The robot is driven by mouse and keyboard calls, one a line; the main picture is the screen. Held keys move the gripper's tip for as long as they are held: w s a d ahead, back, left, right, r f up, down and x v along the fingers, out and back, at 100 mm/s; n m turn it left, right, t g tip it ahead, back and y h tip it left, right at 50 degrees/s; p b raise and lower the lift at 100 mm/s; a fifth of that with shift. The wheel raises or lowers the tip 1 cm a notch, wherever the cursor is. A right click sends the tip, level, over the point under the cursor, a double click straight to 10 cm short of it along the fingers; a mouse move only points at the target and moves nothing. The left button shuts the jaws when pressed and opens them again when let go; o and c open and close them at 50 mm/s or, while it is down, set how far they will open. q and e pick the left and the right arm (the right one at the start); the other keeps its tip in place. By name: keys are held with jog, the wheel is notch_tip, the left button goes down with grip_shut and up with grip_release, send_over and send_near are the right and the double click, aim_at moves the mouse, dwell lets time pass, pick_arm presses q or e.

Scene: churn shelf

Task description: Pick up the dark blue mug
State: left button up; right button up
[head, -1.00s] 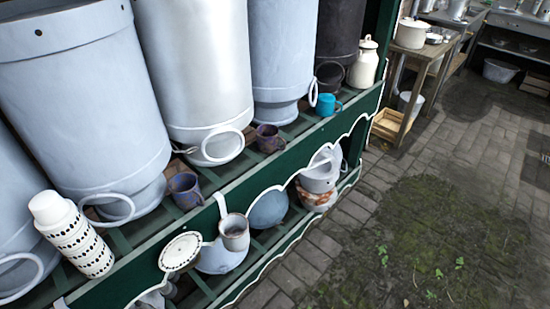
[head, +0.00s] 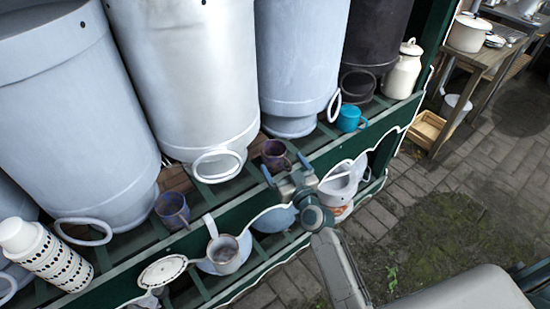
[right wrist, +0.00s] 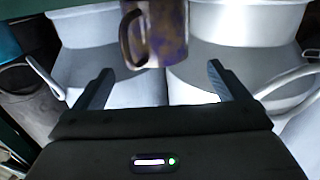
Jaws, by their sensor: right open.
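Two dark mugs stand on the green upper shelf (head: 222,207). One is a blue-purple mug (head: 173,210) at the left; the other is a darker purple, mottled mug (head: 274,152) nearer the middle. I cannot tell for sure which is the dark blue one. My right gripper (head: 284,168) is open and empty just in front of the mottled mug. In the right wrist view this mug (right wrist: 168,35), with its handle to the left, lies beyond and between the open fingers (right wrist: 160,74); I see no contact. My left gripper is not in view.
Large pale milk cans (head: 185,80) stand right behind the mugs. A teal mug (head: 349,117) and a cream lidded can (head: 404,72) are farther right. A patterned white cylinder (head: 48,257) is at the left. A small hanging cup (head: 223,250) is below the shelf edge.

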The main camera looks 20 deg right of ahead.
aim_at(279, 158)
jog(key=shift+w+f, duration=0.1)
jog(key=shift+w, duration=0.65)
jog(key=w, duration=0.4)
jog(key=shift+w+a+f, duration=0.1)
jog(key=shift+a+f, duration=0.15)
jog(key=shift+a, duration=0.05)
jog(key=shift+c, duration=0.2)
jog(key=c, duration=1.1)
jog(key=shift+r+p, duration=0.1)
jog(key=shift+p, duration=0.2)
